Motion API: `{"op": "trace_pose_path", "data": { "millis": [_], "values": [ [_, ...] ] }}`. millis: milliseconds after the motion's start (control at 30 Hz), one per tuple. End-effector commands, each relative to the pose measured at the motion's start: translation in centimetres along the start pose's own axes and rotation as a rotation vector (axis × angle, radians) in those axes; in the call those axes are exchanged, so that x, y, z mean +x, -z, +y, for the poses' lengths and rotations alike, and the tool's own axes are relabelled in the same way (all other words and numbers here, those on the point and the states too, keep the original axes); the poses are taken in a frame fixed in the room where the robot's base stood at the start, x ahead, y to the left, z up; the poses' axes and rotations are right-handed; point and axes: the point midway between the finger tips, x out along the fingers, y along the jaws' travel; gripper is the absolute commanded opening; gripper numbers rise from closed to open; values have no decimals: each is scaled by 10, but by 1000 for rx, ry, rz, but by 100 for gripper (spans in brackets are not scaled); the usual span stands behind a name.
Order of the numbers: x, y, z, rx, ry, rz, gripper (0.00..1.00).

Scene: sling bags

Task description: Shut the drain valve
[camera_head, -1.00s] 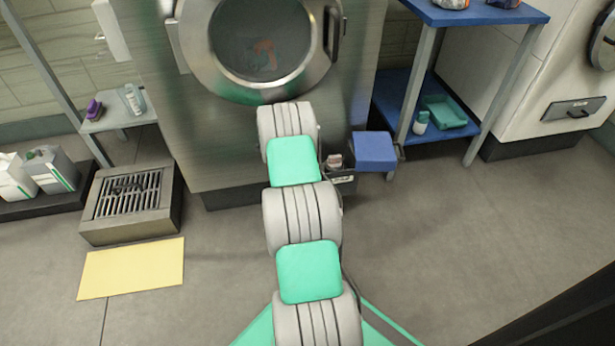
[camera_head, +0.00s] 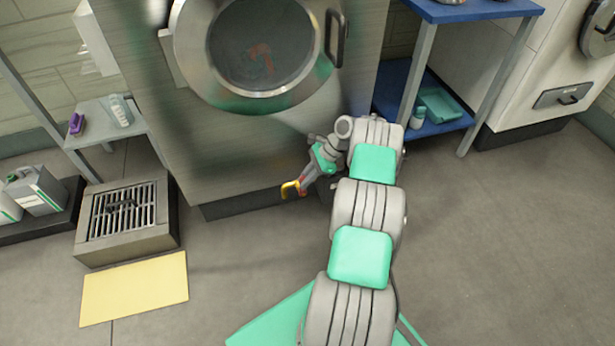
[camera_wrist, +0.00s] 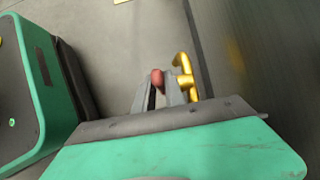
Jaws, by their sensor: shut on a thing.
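The drain valve (camera_head: 289,190) shows as a small yellow, brass-like fitting low at the washer's front in the head view. In the wrist view its yellow body (camera_wrist: 186,78) is just right of my fingers, with a red part (camera_wrist: 157,77) at the fingertips. My gripper (camera_head: 302,183) reaches down and left to the valve; it also shows in the wrist view (camera_wrist: 163,92). It is shut on the red part, which looks like the valve's handle. The fingers hide most of that handle, so its exact angle cannot be told.
The steel washer (camera_head: 235,150) stands close behind the valve. A floor drain box with a grate (camera_head: 124,207) and a yellow mat (camera_head: 135,288) are at the left. A blue shelf unit (camera_head: 470,10) stands at the right. The floor between is clear.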

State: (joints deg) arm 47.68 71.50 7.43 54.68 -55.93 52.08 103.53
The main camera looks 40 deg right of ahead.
Motion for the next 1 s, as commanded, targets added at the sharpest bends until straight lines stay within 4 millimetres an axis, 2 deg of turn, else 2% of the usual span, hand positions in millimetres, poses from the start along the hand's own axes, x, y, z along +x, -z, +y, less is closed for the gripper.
{"op": "trace_pose_path", "data": {
  "millis": [467, 500, 700, 1000],
  "values": [
    [6, -3, 5, -3, -18, -13, 0],
    [7, -3, 5, -3, -19, -13, 18],
    [7, -6, 3, -9, -17, -13, 34],
    [3, -6, 2, -10, -13, -13, 36]
  ]
}}
